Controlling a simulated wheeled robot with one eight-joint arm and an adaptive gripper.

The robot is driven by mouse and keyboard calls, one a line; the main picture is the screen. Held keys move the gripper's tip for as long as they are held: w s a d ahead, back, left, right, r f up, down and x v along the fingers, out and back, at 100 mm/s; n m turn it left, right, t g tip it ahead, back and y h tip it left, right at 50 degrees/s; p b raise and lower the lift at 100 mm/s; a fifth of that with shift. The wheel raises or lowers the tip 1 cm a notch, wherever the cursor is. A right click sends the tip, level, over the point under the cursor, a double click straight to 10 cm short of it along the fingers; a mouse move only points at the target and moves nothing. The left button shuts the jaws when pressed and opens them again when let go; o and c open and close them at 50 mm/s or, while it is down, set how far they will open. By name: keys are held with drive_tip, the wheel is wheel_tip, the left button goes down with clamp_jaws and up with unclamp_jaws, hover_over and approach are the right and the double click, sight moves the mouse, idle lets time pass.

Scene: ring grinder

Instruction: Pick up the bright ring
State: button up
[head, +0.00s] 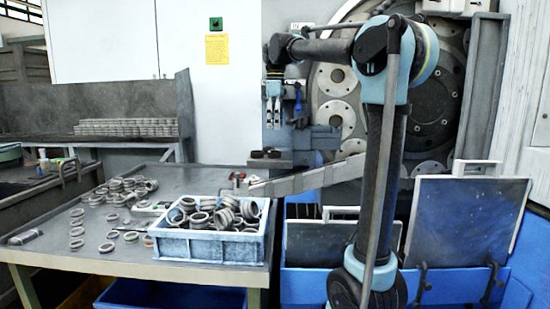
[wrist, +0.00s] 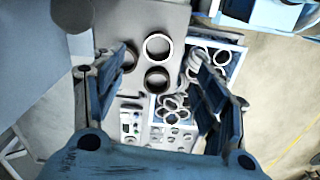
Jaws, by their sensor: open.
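The bright ring (wrist: 158,33) lies flat on a grey surface in the wrist view, between and beyond my fingertips. A dark ring (wrist: 157,88) lies just below it in the picture, and another dark ring (wrist: 131,56) is at its left, partly hidden by my left finger. My gripper (wrist: 160,57) is open and empty, with its fingers spread wide on both sides of the rings. In the head view my gripper (head: 273,124) hangs pointing down above a small ledge with dark rings (head: 257,154). I cannot single out the bright ring in the head view.
A blue crate (head: 208,250) full of rings stands on the metal table (head: 95,262), with many loose rings (head: 124,187) at its left. The large round grinder (head: 335,95) is behind my arm. A grey chute (head: 305,181) runs beside the ledge.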

sight(274, 154)
wheel_tip(274, 154, down, 10)
drive_tip(key=shift+w+a+f, duration=0.15)
drive_tip(key=shift+f, duration=0.05)
drive_tip(key=c, duration=1.2)
